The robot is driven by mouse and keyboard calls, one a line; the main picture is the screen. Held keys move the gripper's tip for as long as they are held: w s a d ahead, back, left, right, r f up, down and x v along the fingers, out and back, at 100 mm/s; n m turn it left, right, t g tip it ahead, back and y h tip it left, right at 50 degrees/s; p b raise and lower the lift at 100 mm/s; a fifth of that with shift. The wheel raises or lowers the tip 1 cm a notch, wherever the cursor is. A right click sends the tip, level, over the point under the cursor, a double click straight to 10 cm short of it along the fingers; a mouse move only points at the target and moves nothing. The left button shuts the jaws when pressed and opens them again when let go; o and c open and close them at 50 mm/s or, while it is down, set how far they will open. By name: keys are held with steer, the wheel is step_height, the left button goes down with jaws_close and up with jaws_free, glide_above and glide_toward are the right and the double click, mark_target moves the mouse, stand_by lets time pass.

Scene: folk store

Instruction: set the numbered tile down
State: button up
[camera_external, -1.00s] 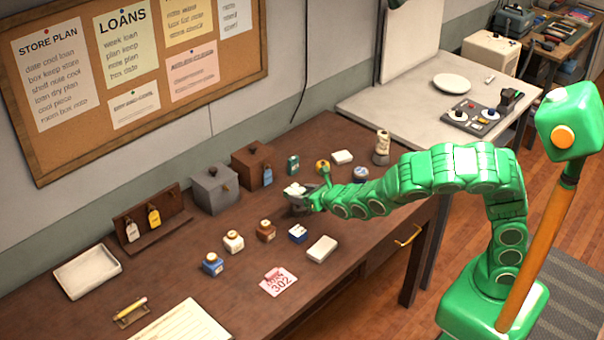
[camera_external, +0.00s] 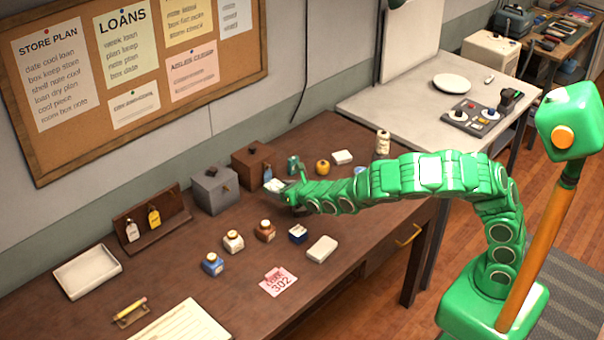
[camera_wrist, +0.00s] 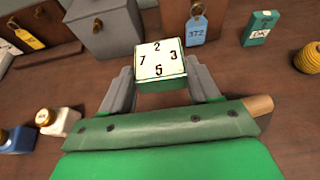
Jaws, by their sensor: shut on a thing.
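The numbered tile (camera_wrist: 159,60) is a small block with a white top marked 2, 7, 3 and 5 and a green side. My gripper (camera_wrist: 163,88) is shut on it, with one grey finger on each side. In the external view the tile (camera_external: 274,185) is at the tip of my gripper (camera_external: 284,190), in front of the brown box and right of the grey box. Whether the tile touches the desk or is held above it I cannot tell.
The grey box (camera_external: 214,188) and brown box (camera_external: 252,164) stand behind my gripper. A blue tag (camera_wrist: 196,31) hangs from the brown box.

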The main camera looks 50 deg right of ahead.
glide_above(269, 212)
steer(key=s, duration=0.1)
step_height(269, 212, down, 5)
steer(key=shift+d+r, duration=0.1)
steer(key=shift+w+f, duration=0.55)
steer(key=shift+f, duration=1.6)
steer(key=shift+f, duration=0.15)
steer(key=o, duration=1.2)
steer(key=shift+c, duration=0.2)
steer(key=shift+r, duration=0.2)
steer(key=shift+s+r, duration=0.25)
steer(key=shift+s, duration=0.35)
steer(key=shift+v, duration=5.3)
